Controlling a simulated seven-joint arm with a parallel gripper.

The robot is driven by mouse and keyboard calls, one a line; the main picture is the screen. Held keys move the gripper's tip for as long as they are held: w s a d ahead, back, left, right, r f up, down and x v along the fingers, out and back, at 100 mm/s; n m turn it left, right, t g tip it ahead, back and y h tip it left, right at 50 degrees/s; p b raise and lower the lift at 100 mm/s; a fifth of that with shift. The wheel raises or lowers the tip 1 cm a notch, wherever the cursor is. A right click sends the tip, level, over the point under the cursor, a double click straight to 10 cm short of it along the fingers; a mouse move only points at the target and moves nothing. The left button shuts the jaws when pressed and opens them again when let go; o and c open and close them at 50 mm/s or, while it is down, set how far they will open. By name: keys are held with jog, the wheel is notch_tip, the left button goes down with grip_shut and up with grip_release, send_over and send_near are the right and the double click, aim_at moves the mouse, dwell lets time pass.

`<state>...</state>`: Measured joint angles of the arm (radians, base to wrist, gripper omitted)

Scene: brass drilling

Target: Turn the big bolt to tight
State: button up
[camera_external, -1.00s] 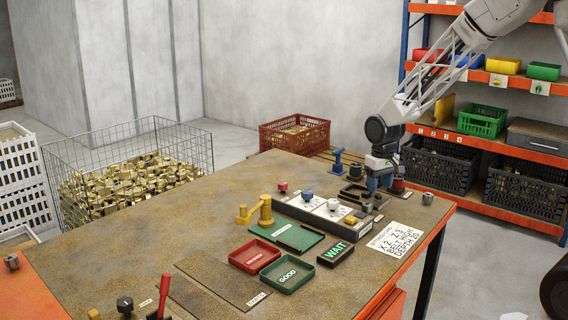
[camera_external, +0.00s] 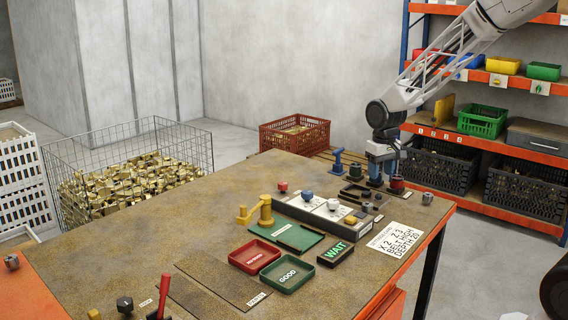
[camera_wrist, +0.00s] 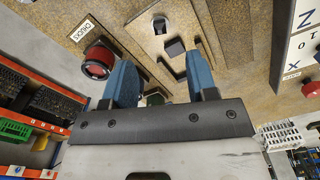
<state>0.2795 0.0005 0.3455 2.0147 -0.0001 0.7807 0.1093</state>
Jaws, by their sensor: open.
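My gripper (camera_external: 376,183) is at the far right end of the bench, pointing down. In the wrist view its two blue fingers (camera_wrist: 160,58) are spread apart with nothing held between them. A dark square-headed piece (camera_wrist: 174,47) on a light plate shows beyond the gap between the fingertips.
The control panel (camera_external: 322,212) and the red (camera_external: 254,256) and green (camera_external: 287,275) trays are nearer the camera.

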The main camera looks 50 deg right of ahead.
aim_at(378, 196)
jog(key=shift+f, duration=0.15)
dwell(0.4)
jog(key=shift+f, duration=3.75)
jog(key=shift+c, duration=0.3)
jog(key=c, duration=0.9)
